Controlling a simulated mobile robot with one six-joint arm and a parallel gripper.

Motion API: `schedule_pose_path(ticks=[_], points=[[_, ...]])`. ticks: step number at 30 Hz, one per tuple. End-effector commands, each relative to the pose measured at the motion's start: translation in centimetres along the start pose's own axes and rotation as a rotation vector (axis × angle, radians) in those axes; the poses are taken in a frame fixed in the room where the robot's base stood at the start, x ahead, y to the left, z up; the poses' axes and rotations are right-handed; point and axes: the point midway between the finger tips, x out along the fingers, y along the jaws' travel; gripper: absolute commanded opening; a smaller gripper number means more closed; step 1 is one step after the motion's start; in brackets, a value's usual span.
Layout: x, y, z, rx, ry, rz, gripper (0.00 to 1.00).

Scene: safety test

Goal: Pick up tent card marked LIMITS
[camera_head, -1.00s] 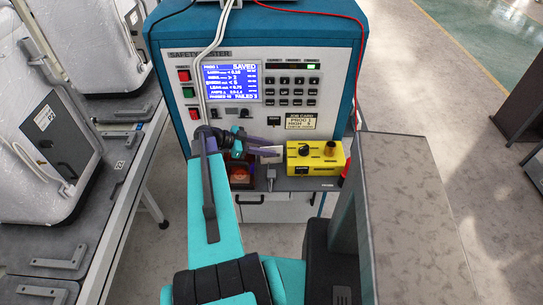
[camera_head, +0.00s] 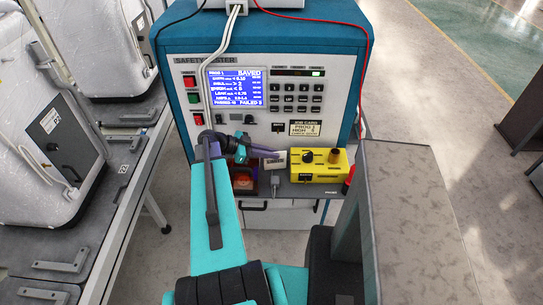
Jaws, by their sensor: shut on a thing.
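A small white tent card (camera_head: 274,162) with dark print, too small to read for certain, stands out at the end of my gripper (camera_head: 271,155). My gripper is shut on the card's upper part, in front of the safety tester's panel (camera_head: 285,132). The card is just left of a yellow box (camera_head: 319,167) with a black knob. My arm covers part of the shelf to the left. Whether the card's lower edge touches the shelf cannot be told.
A grey plug-like part (camera_head: 274,182) is just below the card. An orange-lit dark tray (camera_head: 244,182) is on its left, and a red probe (camera_head: 349,180) on the right. Cables hang over the tester. A bench with white appliances (camera_head: 35,150) runs along the left.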

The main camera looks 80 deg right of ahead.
Motion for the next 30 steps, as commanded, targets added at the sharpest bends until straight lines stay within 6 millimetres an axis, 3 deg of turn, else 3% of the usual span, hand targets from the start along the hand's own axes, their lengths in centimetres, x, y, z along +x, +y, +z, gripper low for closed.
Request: schedule_pose_path(ticks=[11, 30], points=[[-1.2, 0.0, -2.6, 0.002, 0.000, -0.001, 0.00], [-4.8, 0.0, -9.9, 0.002, 0.000, -0.001, 0.00]])
